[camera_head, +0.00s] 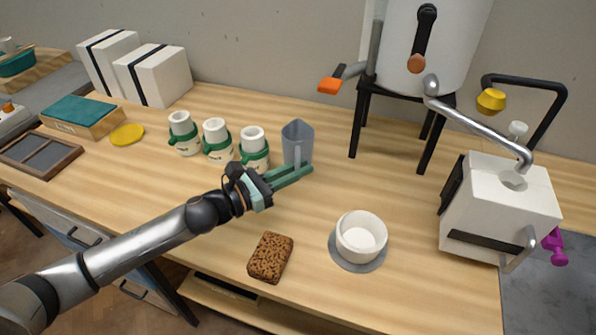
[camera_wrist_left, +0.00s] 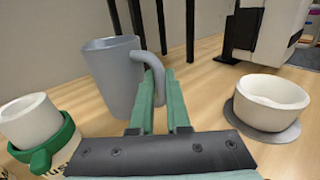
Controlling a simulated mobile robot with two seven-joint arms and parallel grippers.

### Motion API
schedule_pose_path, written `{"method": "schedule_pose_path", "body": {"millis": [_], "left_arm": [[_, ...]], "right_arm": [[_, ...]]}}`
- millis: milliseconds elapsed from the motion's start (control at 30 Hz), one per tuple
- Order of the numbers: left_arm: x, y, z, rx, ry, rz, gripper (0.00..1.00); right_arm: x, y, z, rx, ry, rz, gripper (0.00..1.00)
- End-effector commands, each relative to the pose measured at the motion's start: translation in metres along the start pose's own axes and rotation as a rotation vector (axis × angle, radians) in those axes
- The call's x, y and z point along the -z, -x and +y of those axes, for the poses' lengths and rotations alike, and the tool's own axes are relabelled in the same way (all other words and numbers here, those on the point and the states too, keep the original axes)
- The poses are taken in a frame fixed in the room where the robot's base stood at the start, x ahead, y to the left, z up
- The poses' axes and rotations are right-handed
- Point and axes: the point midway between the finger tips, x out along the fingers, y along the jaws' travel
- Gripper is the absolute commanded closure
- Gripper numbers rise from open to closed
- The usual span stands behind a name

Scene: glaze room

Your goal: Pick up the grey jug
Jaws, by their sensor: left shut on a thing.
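The grey jug (camera_head: 294,133) is upright on the wooden table, right of the green-banded white cups; its handle side faces my left gripper. My left gripper (camera_head: 303,169) reaches it from the front left with its green fingers level. In the left wrist view, the jug (camera_wrist_left: 112,75) stands just beyond the fingertips, and its curved handle (camera_wrist_left: 155,64) comes down between the two fingers (camera_wrist_left: 158,82). The gripper is shut on the handle. The jug's base is partly hidden, so I cannot tell whether it touches the table. My right gripper is out of view.
Several white cups with green bands (camera_head: 215,133) stand close on the left. A white bowl (camera_head: 361,235) on a grey disc and a brown sponge (camera_head: 270,257) lie in front. A black stand (camera_head: 403,92) with a white tank is behind.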

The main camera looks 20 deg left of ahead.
Motion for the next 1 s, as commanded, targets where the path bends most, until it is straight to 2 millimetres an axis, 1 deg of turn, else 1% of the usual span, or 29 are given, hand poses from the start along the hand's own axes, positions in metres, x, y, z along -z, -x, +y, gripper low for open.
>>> {"method": "schedule_pose_path", "body": {"millis": [33,400,700,1000], "left_arm": [[-0.008,0.003,-0.004,0.003,-0.002,-0.003,1.0],[-0.049,0.025,-0.03,0.003,-0.003,-0.003,1.0],[-0.064,0.048,-0.059,0.002,-0.002,-0.002,1.0],[-0.077,0.066,-0.08,0.002,-0.002,-0.002,1.0]], "right_arm": [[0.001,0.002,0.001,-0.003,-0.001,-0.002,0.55],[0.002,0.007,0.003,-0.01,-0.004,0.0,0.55],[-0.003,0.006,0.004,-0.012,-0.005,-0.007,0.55],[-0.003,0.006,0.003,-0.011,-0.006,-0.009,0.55]]}}
